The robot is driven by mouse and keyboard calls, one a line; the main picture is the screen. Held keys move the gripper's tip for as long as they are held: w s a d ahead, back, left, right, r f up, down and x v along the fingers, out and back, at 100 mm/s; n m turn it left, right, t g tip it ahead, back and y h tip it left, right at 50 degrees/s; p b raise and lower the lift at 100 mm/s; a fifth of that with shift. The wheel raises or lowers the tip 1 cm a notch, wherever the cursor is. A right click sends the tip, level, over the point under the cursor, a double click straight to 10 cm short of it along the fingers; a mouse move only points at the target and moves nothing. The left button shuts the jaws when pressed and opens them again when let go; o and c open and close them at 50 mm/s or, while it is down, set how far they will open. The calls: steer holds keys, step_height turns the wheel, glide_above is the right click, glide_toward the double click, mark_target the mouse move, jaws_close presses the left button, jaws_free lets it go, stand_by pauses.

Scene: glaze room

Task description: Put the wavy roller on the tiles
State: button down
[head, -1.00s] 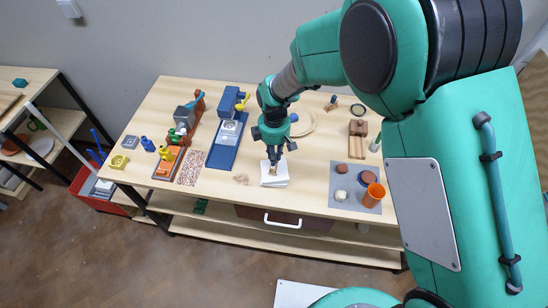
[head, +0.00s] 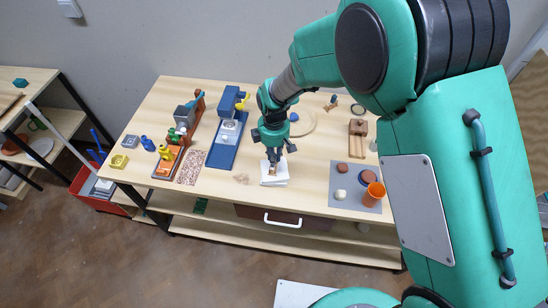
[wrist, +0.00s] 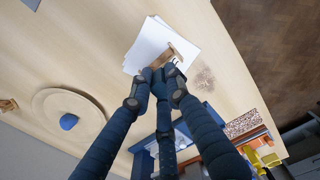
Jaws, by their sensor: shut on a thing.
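In the wrist view the roller (wrist: 182,50) lies across the front of the fingertips (wrist: 160,82), over the right part of the white tiles (wrist: 150,42). It has a few dark marks near its end. The roller is at the tiles' surface or just above it; I cannot tell whether it touches. The fingers hide part of it.
A blue device (head: 224,150) and an orange-brown one stand left of the tiles. A round board (head: 309,122) with a blue lump is behind. A grey mat (head: 340,200) with an orange cup (head: 374,194) lies to the right. The wood between tiles and mat is clear.

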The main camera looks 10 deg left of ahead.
steer(key=c, duration=1.7)
jaws_free()
steer(key=shift+s+d+f, duration=0.25)
steer(key=shift+f, duration=0.35)
steer(key=shift+c, duration=0.2)
steer(key=shift+o, duration=0.4)
steer(key=shift+s+f, duration=0.1)
steer(key=shift+f, duration=0.05)
steer(key=shift+w+a, duration=0.1)
steer(key=shift+w, duration=0.2)
steer(key=shift+r, duration=0.25)
steer(key=shift+a+r, duration=0.1)
steer(key=shift+w+r+p, duration=0.1)
steer(key=shift+r+p, duration=0.3)
steer(key=shift+r, duration=0.3)
step_height(320, 180, up, 12)
steer(key=shift+w+f, duration=0.1)
